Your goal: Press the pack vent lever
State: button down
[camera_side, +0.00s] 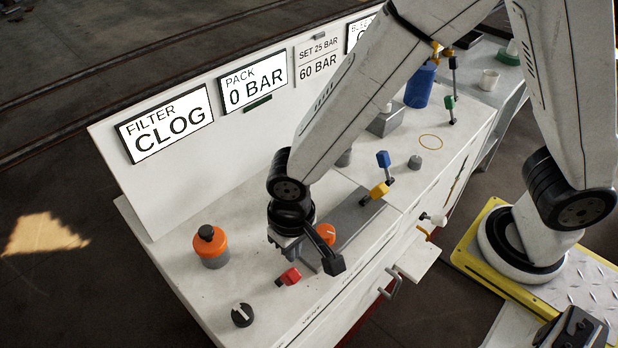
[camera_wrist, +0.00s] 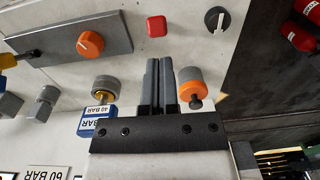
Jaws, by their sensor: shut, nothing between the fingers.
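A small red lever with a dark stub (camera_side: 288,277) stands on the white bench top near its front edge; I cannot read a label that names it as the pack vent lever. It shows as a rounded red block in the wrist view (camera_wrist: 156,26). My gripper (camera_wrist: 159,62) is shut and empty, its grey fingers side by side, pointing toward the red lever and appearing short of it. In the side view my wrist hangs just behind the lever. The PACK display (camera_side: 252,81) reads 0 BAR.
Blue (camera_side: 383,159) and yellow (camera_side: 380,190) levers stand farther right. The FILTER display (camera_side: 164,123) reads CLOG.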

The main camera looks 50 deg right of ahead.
jog(key=shift+s+r, duration=0.5)
jog(key=shift+s, duration=0.1)
jog(key=d+r+t, duration=0.1)
jog(key=d+r, duration=0.1)
jog(key=d, duration=0.9)
jog(key=w+d+r+t, duration=0.1)
jog(key=d+r, duration=0.2)
jog(key=d, duration=0.9)
jog(key=shift+r+t, duration=0.15)
jog(key=shift+t, duration=0.15)
jog(key=shift+w+a, duration=0.1)
dwell(1.3)
